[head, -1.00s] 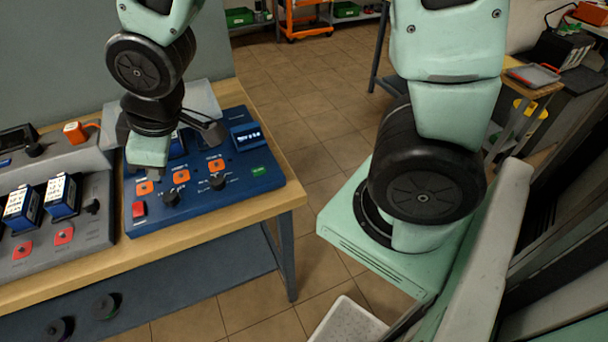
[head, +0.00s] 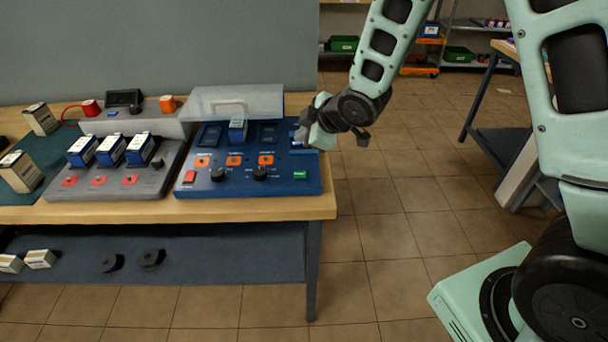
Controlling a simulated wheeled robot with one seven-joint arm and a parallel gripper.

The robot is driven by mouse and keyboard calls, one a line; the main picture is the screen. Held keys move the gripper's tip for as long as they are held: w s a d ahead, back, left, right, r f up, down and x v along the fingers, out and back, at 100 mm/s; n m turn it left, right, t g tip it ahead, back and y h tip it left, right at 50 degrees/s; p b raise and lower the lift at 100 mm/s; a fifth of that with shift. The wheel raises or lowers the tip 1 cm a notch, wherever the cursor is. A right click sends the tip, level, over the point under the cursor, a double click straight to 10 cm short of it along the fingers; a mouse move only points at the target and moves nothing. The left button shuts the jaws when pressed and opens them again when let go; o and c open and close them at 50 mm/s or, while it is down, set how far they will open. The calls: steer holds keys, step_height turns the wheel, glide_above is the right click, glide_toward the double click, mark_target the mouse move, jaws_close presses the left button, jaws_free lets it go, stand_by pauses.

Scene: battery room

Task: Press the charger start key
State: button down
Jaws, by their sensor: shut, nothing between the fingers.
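The blue charger (head: 275,184) stands on the right part of the wooden bench. A green key (head: 300,175), probably the start key, sits at the front right of its sloped panel; its lettering is too small to read. A red key (head: 190,177) sits at the front left. My gripper (head: 302,136) is shut and empty. It is above the charger's back right corner, behind the green key and apart from it, and covers part of the small display. The green key is in plain view.
Orange buttons (head: 234,160) and black knobs (head: 260,173) sit on the panel left of the green key. A raised clear lid (head: 237,102) stands behind. A grey charger (head: 108,180) with several batteries is to the left. Tiled floor (head: 390,215) is free right of the bench.

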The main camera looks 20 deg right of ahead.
mark_target(303, 176)
step_height(303, 176, down, 9)
steer(key=b, duration=0.7)
stand_by(1.9)
steer(key=shift+f+b, duration=0.35)
steer(key=shift+b, duration=0.2)
steer(key=shift+f+b, duration=0.35)
stand_by(0.3)
steer(key=shift+r, duration=0.15)
stand_by(0.3)
steer(key=shift+r+p, duration=0.55)
steer(key=shift+r, duration=0.1)
steer(key=shift+r, duration=0.15)
